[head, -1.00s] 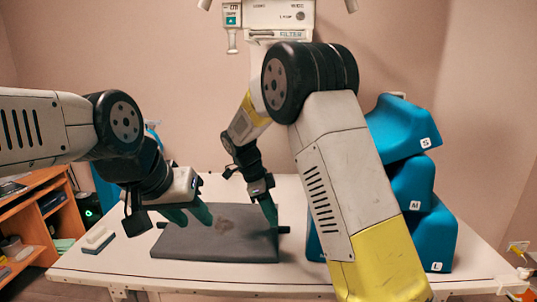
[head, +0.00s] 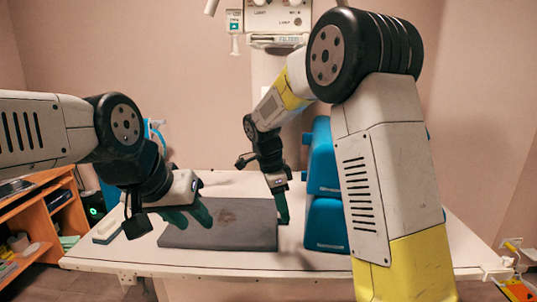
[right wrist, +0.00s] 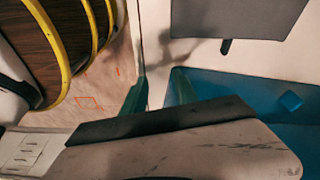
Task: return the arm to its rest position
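My right arm reaches up over the right side of the table and bends back down at its elbow. My right gripper (head: 283,208) points down by the right edge of the dark grey pad (head: 222,238). In the right wrist view its two green fingers (right wrist: 157,95) stand apart with nothing between them. My left arm comes in from the left, and my left gripper (head: 191,216) hangs over the left part of the pad. Its two green fingers look spread, with nothing seen between them.
Blue cushions (head: 324,222) stand close behind my right arm, which partly hides them. A small white and blue block (head: 106,232) lies left of the pad on the white table (head: 120,256). Wooden shelves (head: 45,225) stand at the left. The front table strip is clear.

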